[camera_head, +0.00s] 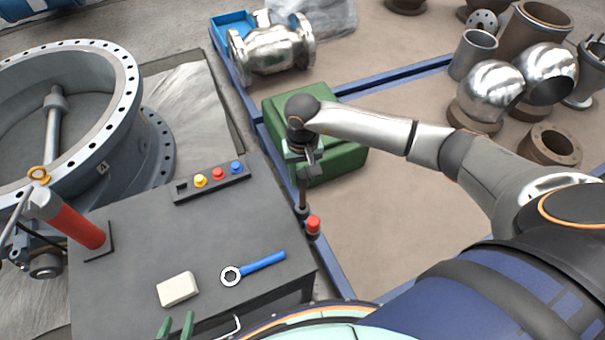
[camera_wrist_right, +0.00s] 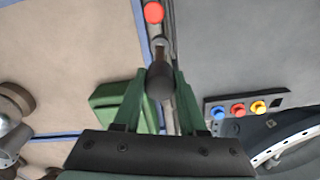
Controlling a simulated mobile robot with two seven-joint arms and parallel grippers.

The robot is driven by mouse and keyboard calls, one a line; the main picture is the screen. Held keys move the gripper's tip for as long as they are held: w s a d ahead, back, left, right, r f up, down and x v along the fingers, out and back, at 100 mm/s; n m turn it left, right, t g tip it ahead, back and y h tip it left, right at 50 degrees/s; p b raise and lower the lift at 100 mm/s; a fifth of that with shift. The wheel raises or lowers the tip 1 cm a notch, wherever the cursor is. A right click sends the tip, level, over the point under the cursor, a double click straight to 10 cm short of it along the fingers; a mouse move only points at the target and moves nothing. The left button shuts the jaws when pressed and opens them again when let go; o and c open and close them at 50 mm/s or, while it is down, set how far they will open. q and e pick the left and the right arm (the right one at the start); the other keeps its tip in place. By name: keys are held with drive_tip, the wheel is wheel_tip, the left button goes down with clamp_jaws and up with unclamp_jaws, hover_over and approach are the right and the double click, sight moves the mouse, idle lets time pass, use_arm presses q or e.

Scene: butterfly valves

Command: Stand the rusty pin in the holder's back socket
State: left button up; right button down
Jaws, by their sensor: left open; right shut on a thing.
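My right gripper (camera_head: 309,163) points down beyond the table's right edge. It is shut on a dark brown, rusty-looking pin (camera_head: 303,190), which hangs roughly upright. The right wrist view shows the pin (camera_wrist_right: 160,80) between the green fingers (camera_wrist_right: 161,88). Just below and in front of the pin is a red-capped piece (camera_head: 313,224) by the table edge; its cap also shows in the right wrist view (camera_wrist_right: 153,12). I cannot make out the holder's sockets there, nor whether the pin's lower end touches anything. My left gripper (camera_head: 175,327) is open and empty at the table's front.
On the grey table (camera_head: 140,240) lie a blue-handled ring wrench (camera_head: 260,264) and a pale block (camera_head: 178,289). A black rail (camera_head: 212,184) bears yellow, red and blue knobs, with a square opening at its left end. A green box (camera_head: 345,160) stands behind my right gripper.

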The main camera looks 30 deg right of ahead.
use_arm(q)
drive_tip(key=shift+f, duration=0.2)
use_arm(e)
drive_tip(key=shift+f, duration=0.15)
use_arm(q)
drive_tip(key=shift+f+b, duration=0.55)
drive_tip(key=shift+b, duration=0.2)
use_arm(e)
drive_tip(key=shift+f, duration=0.45)
drive_tip(key=shift+f, duration=0.1)
use_arm(q)
drive_tip(key=shift+f+b, duration=0.35)
